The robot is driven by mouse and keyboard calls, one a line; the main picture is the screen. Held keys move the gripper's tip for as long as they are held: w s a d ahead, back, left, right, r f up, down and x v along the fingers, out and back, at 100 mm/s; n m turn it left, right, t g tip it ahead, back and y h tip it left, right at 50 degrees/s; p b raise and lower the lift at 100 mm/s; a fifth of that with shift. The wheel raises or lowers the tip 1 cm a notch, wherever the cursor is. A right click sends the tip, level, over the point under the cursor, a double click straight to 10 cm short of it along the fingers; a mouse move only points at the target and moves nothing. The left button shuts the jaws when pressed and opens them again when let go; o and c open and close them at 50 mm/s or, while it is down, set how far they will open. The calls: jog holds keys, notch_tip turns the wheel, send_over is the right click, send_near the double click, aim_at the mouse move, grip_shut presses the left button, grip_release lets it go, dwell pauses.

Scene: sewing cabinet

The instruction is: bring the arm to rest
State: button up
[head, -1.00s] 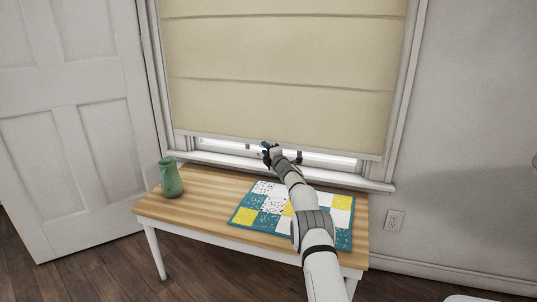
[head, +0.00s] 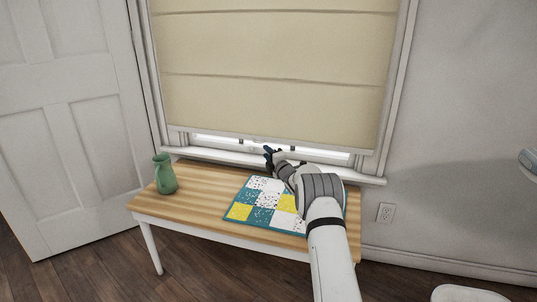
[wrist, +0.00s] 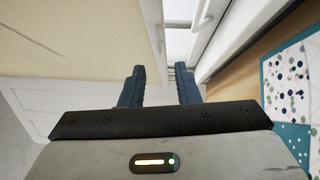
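The cream blind (head: 270,90) covers most of the window. Its bottom edge (head: 230,134) hangs a little above the sill, with a bright strip of window below it. My gripper (head: 268,154) is at this lower edge, near the middle of the window. In the wrist view the two blue fingers of my gripper (wrist: 160,86) stand apart, with a gap between them. The blind (wrist: 80,38) fills the upper left there, and its edge runs down towards the gap. I cannot tell whether the fingers touch it.
A wooden bench (head: 205,190) stands under the window sill (head: 355,175). A green jug (head: 165,174) is on its left end. A patchwork mat (head: 262,200) lies under my arm. A white door (head: 70,120) is at the left; bare wall is at the right.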

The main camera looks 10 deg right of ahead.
jog(key=s+r+m+g+h+p, duration=0.1)
jog(key=s+r+m+h+p, duration=0.2)
jog(key=r, duration=0.4)
jog(key=s+r+m+g+h+p, duration=0.1)
jog(key=r+m+p, duration=0.1)
jog(key=r+p, duration=0.35)
jog(key=s+r+m+g+h+p, duration=0.25)
jog(key=s+r+m+p, duration=0.4)
jog(key=s+r, duration=0.7)
jog(key=s+a+r+m+g+p, duration=0.2)
jog(key=s+p, duration=0.4)
jog(key=s, duration=0.9)
jog(key=s+a+r+m+g+p, duration=0.2)
jog(key=s+r+m+g+p, duration=0.3)
jog(key=s, duration=1.1)
jog(key=s+a+r+m+g+p, duration=0.2)
jog(key=s+r+m+g+p, duration=0.2)
jog(key=s, duration=1.1)
notch_tip(320, 180, up, 3)
jog(key=y+p, duration=0.1)
jog(key=p, duration=0.1)
jog(key=shift+s+a+f+p, duration=0.15)
jog(key=shift+s+p, duration=0.05)
jog(key=shift+p, duration=0.15)
